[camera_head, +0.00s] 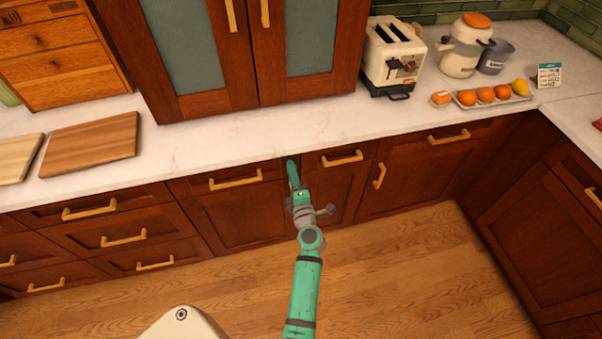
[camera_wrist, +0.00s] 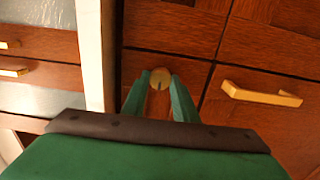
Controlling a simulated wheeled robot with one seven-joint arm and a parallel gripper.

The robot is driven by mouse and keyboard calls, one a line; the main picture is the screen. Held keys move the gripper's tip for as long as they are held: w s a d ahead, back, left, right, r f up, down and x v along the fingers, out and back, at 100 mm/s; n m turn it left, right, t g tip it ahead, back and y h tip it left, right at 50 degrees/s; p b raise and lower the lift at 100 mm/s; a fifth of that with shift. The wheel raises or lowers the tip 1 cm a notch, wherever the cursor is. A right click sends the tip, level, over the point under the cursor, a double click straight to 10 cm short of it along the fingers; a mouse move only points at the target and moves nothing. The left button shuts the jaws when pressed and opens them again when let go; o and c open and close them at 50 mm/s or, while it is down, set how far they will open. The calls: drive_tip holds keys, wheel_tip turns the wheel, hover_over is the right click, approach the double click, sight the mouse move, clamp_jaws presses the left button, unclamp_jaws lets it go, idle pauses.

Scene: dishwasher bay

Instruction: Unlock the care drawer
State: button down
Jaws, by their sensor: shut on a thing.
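A round brass piece (camera_wrist: 160,76) with a dark slot-like mark, like a lock, is on the wooden drawer front (camera_wrist: 138,65) in the wrist view. My gripper (camera_wrist: 160,82) has one finger on each side of it and is shut on it; the exact contact is hard to see. In the head view, my gripper (camera_head: 292,166) is just below the counter edge, near the right end of a drawer (camera_head: 203,185). My gripper hides the brass piece there.
Other drawers and doors with bar handles line the front. The counter (camera_head: 225,137) holds cutting boards (camera_head: 92,143), a toaster (camera_head: 390,55) and a fruit tray (camera_head: 492,103). The wooden floor (camera_head: 420,270) is clear.

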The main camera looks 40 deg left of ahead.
drive_tip(key=shift+a, duration=0.15)
drive_tip(key=c, duration=1.4)
unclamp_jaws()
drive_tip(key=shift+c, duration=0.2)
drive_tip(key=v, duration=1.1)
